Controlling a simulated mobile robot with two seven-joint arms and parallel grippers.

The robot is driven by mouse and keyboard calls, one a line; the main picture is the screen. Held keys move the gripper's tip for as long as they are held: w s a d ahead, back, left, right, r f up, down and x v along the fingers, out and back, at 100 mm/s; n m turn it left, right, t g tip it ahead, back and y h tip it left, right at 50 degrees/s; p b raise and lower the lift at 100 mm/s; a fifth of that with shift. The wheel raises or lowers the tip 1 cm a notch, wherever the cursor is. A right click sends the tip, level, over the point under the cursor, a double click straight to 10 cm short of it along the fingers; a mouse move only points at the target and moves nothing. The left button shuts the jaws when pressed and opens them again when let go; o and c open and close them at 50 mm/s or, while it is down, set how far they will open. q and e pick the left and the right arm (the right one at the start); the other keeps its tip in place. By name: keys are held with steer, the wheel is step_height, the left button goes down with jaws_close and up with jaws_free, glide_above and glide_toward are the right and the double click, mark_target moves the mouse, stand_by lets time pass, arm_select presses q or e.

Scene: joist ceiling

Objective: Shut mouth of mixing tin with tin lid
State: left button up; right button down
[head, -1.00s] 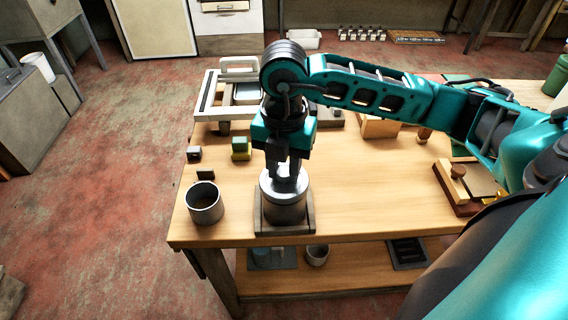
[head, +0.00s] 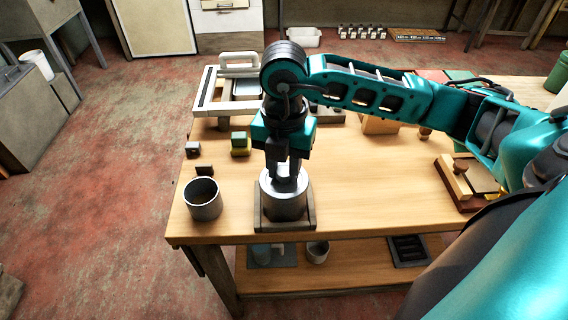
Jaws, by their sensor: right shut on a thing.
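The mixing tin (head: 283,206) is a grey metal cylinder. It stands upright on a dark square base (head: 303,222) near the table's front edge. My right gripper (head: 284,182) points straight down over its top and is shut on the tin lid (head: 271,183), a pale metal disc. The lid is at the tin's mouth and looks level; the fingers hide its middle. I cannot tell whether it is fully seated. My left gripper is not in view.
An open grey cup (head: 203,200) stands left of the tin. A white-framed device (head: 225,95) is at the back left, a wooden box (head: 460,180) at right. The table (head: 370,190) is clear between.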

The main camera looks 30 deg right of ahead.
steer(key=c, duration=0.7)
jaws_free()
steer(key=shift+f, duration=0.1)
steer(key=shift+c, duration=0.2)
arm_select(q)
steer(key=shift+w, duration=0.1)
arm_select(e)
steer(key=shift+r, duration=0.55)
arm_select(q)
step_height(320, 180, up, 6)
steer(key=p, duration=0.5)
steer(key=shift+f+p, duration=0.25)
steer(key=shift+p, duration=0.1)
arm_select(e)
step_height(320, 180, up, 16)
steer(key=shift+f, duration=0.15)
